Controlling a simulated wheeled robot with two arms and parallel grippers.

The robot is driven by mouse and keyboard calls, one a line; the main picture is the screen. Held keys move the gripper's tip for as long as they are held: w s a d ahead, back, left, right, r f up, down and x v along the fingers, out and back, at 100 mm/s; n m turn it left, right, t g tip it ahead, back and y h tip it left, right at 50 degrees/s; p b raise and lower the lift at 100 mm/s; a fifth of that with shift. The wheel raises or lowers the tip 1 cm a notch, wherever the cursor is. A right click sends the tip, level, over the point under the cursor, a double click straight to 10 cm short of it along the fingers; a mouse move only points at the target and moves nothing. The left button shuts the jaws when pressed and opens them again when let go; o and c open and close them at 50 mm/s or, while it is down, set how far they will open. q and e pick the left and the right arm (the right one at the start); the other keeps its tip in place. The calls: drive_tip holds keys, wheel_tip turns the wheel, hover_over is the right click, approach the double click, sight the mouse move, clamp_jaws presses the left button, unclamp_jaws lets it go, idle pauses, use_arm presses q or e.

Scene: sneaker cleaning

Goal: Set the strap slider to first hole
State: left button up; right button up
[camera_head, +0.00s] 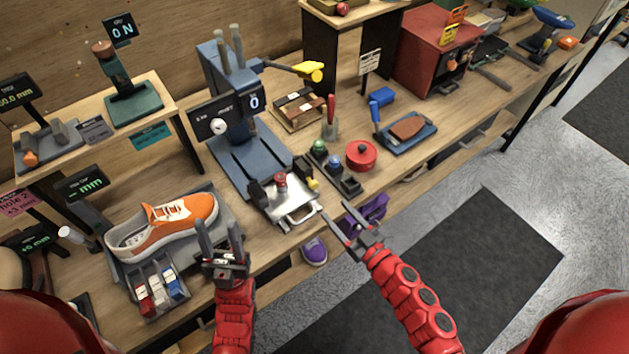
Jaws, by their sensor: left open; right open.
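No strap slider can be clearly made out. A pink label (18,200) at the left edge seems to read "Hole 2, +3 mm", and a dark display (35,240) with a green reading stands below it. An orange sneaker (172,226) with a white sole lies on a grey stand at the left. My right gripper (338,222) is open and empty, by the bench's front edge, right of the metal plate.
A blue press (235,130) with a metal plate (290,205) stands mid-bench. Colored blocks (158,285) sit in a tray before the sneaker. A red round tin (361,155), a blue tray (408,133) and a red cabinet (435,55) stand farther right. Purple shoes lie below the bench.

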sight(315, 187)
drive_tip(key=p+x, duration=0.2)
drive_tip(key=x, duration=0.8)
drive_tip(key=shift+w+d, duration=0.1)
drive_tip(key=shift+w+a, duration=0.4)
drive_tip(key=shift+w, duration=0.05)
clamp_jaws()
idle(0.6)
